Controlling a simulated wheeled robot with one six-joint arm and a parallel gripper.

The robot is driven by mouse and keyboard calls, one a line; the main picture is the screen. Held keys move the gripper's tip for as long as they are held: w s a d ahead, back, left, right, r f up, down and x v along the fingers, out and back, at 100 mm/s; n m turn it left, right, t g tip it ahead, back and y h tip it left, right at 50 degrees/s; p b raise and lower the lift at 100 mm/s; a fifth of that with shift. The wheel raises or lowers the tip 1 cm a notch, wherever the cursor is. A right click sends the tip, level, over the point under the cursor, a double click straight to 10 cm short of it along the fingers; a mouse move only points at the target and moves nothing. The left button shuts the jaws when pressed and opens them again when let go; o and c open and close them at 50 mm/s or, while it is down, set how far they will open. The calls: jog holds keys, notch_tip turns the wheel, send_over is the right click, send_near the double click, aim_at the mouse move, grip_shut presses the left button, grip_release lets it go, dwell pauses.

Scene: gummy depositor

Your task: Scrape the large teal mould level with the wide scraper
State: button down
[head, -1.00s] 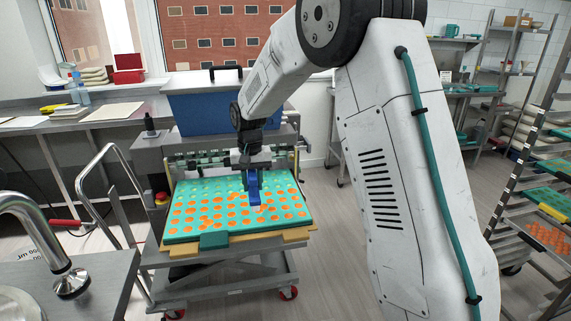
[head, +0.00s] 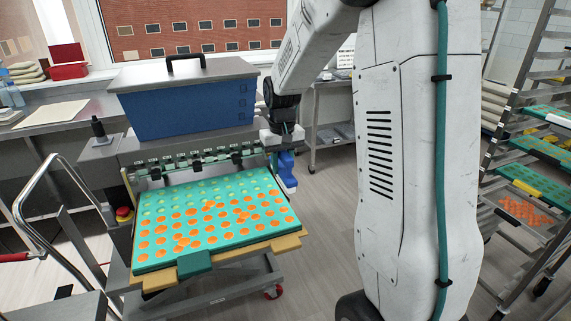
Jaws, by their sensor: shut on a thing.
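The large teal mould (head: 165,199) lies on a wooden board on the depositor's cart, with rows of round cavities. The nearer and middle cavities hold orange fill, with uneven orange blobs spilling between some of them. The far rows look paler, yellow-green. My gripper (head: 283,150) is at the mould's far right corner, shut on the blue handle of the scraper (head: 286,168). The scraper points down, with a pale lower end just beyond the mould's right edge. I cannot tell whether it touches the mould.
The depositor's blue hopper (head: 190,105) and nozzle row stand behind the mould. A metal rail (head: 75,185) is at left. A rack with teal trays (head: 540,150) stands at right. The floor between the cart and my arm is clear.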

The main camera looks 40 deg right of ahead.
jog(key=shift+s+d, duration=0.35)
jog(key=shift+s, duration=0.1)
jog(key=shift+s+f, duration=0.1)
jog(key=shift+s, duration=0.05)
jog(key=shift+f, duration=0.9)
jog(key=shift+a, duration=0.1)
